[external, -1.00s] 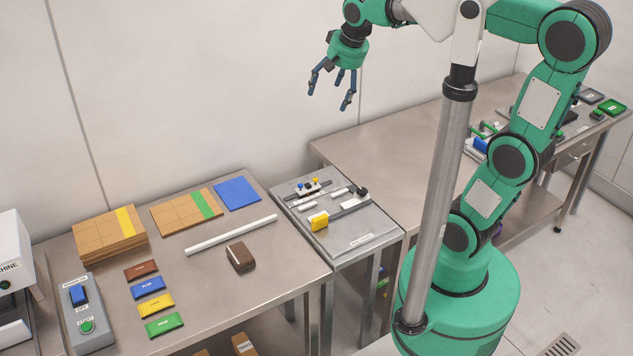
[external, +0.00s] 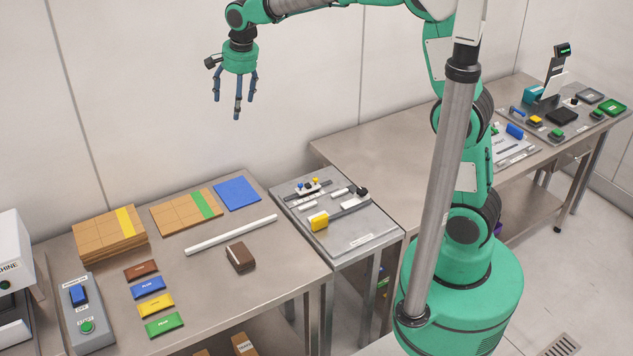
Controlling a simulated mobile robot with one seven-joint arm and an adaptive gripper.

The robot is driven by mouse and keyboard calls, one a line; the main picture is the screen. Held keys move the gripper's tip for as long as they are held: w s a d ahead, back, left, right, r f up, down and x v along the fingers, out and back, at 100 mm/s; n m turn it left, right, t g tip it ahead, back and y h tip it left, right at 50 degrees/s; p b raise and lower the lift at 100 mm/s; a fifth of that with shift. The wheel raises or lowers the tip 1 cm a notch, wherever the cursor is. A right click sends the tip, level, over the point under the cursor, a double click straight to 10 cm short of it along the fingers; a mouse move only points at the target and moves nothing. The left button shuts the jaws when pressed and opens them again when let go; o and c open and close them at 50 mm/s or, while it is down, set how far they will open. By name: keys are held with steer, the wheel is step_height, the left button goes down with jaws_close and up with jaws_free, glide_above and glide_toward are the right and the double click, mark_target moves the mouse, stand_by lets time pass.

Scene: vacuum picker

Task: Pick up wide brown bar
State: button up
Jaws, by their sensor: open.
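A flat brown bar (external: 141,269) with a small printed label lies on the left table, at the back of a column of similar blue, yellow and green bars. A thicker dark brown block (external: 240,257) with a pale band lies apart, to the right of the column. I cannot tell for sure which of the two is the wide brown bar. My gripper (external: 236,104) is open and empty, its fingers pointing down. It hangs high in the air, above the back of the left table in the picture, touching nothing.
A white rod (external: 231,235) lies behind the brown block. Cardboard stacks (external: 108,236) and a blue sheet (external: 237,194) lie along the back. A grey button box (external: 88,312) stands at the front left. A metal fixture plate (external: 345,232) is to the right.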

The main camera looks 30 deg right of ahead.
steer(key=w+a+f+m+g+p, duration=0.1)
steer(key=w+a+f, duration=0.15)
steer(key=a, duration=0.35)
steer(key=w+a+f+m, duration=0.1)
steer(key=a+f, duration=0.3)
steer(key=a, duration=0.2)
steer(key=m+g+h+p, duration=0.1)
steer(key=m+p, duration=0.3)
steer(key=m, duration=0.2)
glide_above(141, 271)
step_height(141, 271, down, 26)
steer(key=shift+w+a, duration=0.1)
steer(key=shift+a, duration=0.05)
steer(key=shift+f, duration=4.2)
steer(key=shift+f, duration=0.15)
steer(key=shift+f, duration=2.45)
